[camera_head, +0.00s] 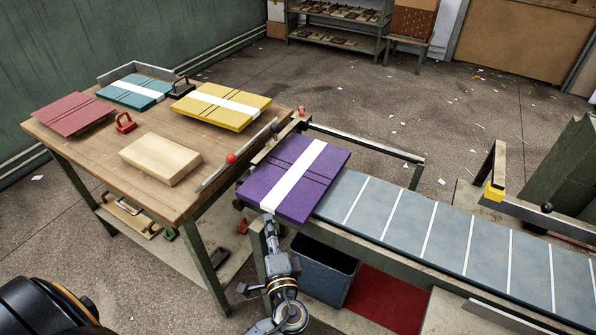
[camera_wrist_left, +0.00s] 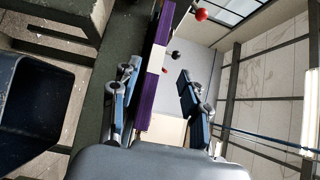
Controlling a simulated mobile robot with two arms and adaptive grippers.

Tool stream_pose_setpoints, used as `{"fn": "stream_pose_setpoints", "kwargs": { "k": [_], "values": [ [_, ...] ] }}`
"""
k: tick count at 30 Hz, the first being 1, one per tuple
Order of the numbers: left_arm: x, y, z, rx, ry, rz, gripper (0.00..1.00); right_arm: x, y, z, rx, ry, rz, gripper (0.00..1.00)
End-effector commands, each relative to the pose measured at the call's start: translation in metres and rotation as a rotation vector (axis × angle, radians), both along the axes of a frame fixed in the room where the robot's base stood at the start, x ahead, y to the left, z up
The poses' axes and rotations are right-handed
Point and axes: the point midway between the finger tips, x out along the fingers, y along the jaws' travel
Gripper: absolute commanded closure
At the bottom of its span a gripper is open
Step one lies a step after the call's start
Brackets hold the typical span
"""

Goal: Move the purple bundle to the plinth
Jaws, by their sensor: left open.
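The purple bundle (camera_head: 318,188), a flat stack with a white band, lies at the near-left end of the feeder, its left side reaching towards the wooden table. The plinth looks to be the pale wooden block (camera_head: 160,158) on that table; its top is bare. My left gripper (camera_head: 269,220) is at the bundle's near edge, beside the white band. In the left wrist view the open fingers (camera_wrist_left: 160,100) stand either side of the bundle's purple edge (camera_wrist_left: 146,106), which is nearer the left finger. Contact cannot be told. My right gripper is not in view.
The wooden table (camera_head: 95,155) also holds a red bundle (camera_head: 72,115), a teal bundle (camera_head: 135,91) and a yellow bundle (camera_head: 222,105). A rail with a red knob (camera_head: 231,159) runs along its right edge. A dark bin (camera_head: 322,270) stands under the feeder (camera_head: 450,235).

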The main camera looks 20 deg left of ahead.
Motion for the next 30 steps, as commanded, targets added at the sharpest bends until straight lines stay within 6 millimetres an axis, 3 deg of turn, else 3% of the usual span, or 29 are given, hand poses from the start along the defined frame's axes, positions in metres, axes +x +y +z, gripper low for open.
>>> {"fn": "stream_pose_setpoints", "kwargs": {
  "k": [3, 11, 18, 29, 30],
  "values": [
    [0.017, 0.013, 0.002, 0.001, 0.000, 0.000, 0.55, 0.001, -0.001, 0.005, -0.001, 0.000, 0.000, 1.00],
    [0.031, 0.027, 0.000, 0.000, 0.002, -0.001, 0.55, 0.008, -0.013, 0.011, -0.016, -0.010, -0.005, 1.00],
    [0.053, 0.054, -0.002, 0.000, 0.001, -0.001, 0.55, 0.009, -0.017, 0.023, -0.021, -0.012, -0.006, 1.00],
    [0.062, 0.061, -0.005, -0.003, 0.002, -0.002, 0.55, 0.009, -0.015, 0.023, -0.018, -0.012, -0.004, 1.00],
    [0.061, 0.061, -0.005, -0.003, 0.002, -0.002, 0.63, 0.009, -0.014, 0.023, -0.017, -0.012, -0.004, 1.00]
  ]
}}
